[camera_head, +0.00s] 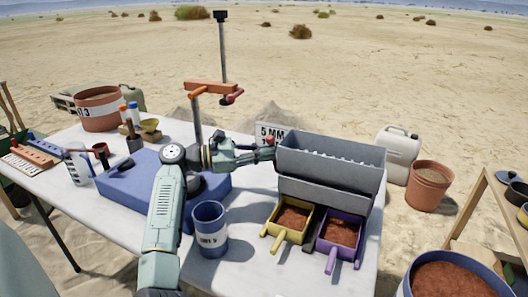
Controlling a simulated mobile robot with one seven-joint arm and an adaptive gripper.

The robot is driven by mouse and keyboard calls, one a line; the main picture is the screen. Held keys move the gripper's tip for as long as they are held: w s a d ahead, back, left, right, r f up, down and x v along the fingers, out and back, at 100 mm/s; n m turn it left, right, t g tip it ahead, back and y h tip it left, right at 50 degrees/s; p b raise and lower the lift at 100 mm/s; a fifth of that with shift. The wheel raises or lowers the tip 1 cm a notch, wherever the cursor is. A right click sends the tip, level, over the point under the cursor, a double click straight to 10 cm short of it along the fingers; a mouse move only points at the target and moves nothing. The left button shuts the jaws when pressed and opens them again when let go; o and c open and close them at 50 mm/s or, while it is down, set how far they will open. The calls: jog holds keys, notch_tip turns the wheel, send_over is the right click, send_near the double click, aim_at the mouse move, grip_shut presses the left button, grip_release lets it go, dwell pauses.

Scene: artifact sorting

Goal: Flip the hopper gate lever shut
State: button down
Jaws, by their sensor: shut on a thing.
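The grey hopper (330,184) stands at the right end of the white table, with a sloped lower front. My arm reaches across the table from the front. My gripper (267,154) is at the hopper's upper left side, with its fingers closed on the gate lever. The lever is mostly hidden by the fingers. A small red bit shows just above the fingertips, possibly its handle. I cannot tell the gate's position from this view. A yellow tray (273,233) and a purple tray (323,245), both holding reddish soil, sit below the hopper's front.
A blue cup (209,247) stands left of the trays. A blue block (125,190) lies under my arm. An orange-armed post (222,60) rises behind my gripper. A "5 MM" sign (266,128) stands close behind the fingers.

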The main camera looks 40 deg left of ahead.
jog(key=w, duration=0.1)
jog(key=r+n+g+b, duration=0.1)
jog(key=w+n+y, duration=0.1)
jog(key=shift+w+a+r+g, duration=0.15)
jog(key=shift+w+a+g, duration=0.15)
jog(key=shift+w, duration=0.05)
jog(key=shift+w+a+n+g, duration=0.15)
jog(key=shift+w+n+g, duration=0.3)
jog(key=shift+n, duration=0.15)
jog(key=c, duration=2)
grip_release()
jog(key=shift+o, duration=0.2)
